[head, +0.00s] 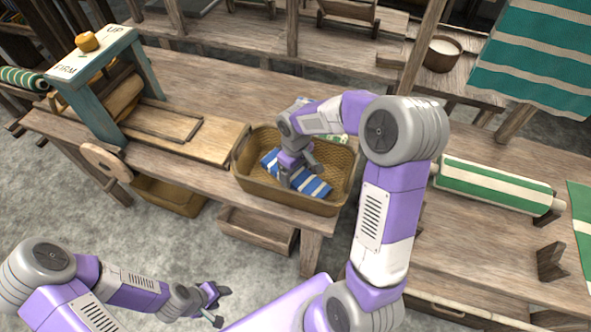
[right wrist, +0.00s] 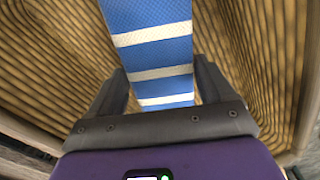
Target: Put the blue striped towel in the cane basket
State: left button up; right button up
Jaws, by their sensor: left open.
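The blue striped towel (head: 312,188), blue with white bands, lies tilted inside the cane basket (head: 250,187), a tan woven basket on the wooden bench. My right gripper (head: 298,176) reaches down into the basket, over the towel's middle, and covers part of it. In the right wrist view, the towel (right wrist: 150,25) runs between my right gripper's two dark fingers (right wrist: 162,75), and the ribbed basket wall (right wrist: 250,50) shows around it. The fingers sit close to the towel's edges; whether they press on it is unclear. My left gripper (head: 217,305) is open and empty, low in front of the bench.
A teal press frame (head: 85,78) and wooden boards (head: 195,135) stand left of the basket. A green striped roll (head: 490,186) lies on the right. A brown bowl (head: 442,54) stands behind, near a hanging green cloth (head: 535,60). A tray (head: 258,232) sits under the bench.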

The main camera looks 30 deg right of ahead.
aim_at(295, 173)
jog(key=shift+o, duration=1.3)
jog(key=shift+r, duration=0.1)
notch_tip(295, 173, up, 12)
jog(key=p, duration=0.4)
jog(key=shift+r, duration=0.1)
